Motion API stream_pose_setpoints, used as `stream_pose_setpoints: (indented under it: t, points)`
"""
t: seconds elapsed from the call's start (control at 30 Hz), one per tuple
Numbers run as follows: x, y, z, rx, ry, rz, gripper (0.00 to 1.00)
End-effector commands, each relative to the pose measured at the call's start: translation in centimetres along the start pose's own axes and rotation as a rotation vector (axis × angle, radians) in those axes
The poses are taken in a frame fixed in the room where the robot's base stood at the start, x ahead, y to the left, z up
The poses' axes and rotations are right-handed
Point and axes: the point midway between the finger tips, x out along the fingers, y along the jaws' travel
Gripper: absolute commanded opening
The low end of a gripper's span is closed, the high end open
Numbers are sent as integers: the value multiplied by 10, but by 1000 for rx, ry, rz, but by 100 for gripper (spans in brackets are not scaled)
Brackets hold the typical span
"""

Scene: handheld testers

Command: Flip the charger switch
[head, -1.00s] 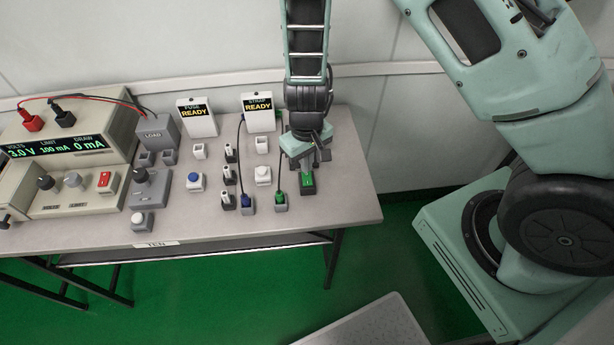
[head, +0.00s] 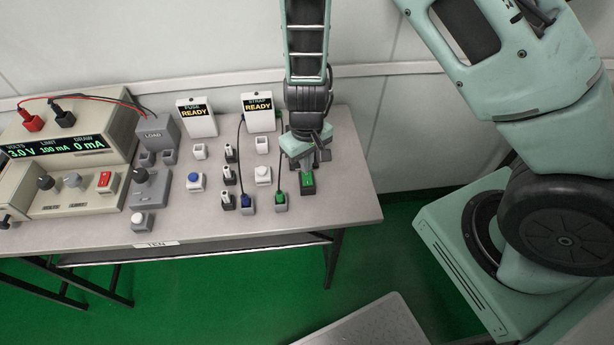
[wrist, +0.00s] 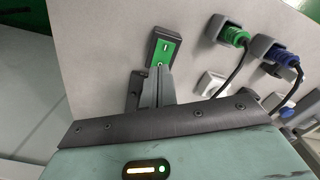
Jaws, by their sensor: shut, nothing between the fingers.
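The charger switch appears to be the small dark block with a green rocker face (head: 308,187) near the right end of the table; a white mark shows on its face. It also shows in the wrist view as a dark block with a green face (wrist: 163,50). My gripper (head: 306,173) is shut and empty, pointing down at the table. In the wrist view its closed fingertips (wrist: 160,70) reach the near end of the green face; I cannot tell whether they touch it. The fingers hide part of the block's near end.
Left of the switch are a green plug (head: 280,199), a blue plug (head: 246,201) and a white button box (head: 263,176). Two READY testers (head: 258,112) stand behind. A power supply (head: 107,130) stands at the left. The table's right end (head: 352,200) is clear.

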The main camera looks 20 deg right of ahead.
Motion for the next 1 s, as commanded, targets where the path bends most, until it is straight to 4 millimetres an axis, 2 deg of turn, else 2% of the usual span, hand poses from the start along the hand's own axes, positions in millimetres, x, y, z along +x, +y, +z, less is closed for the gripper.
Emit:
stream_pose_setpoints:
  t: [1.0]
  points:
    - [11,0,0,-1,0,0,0]
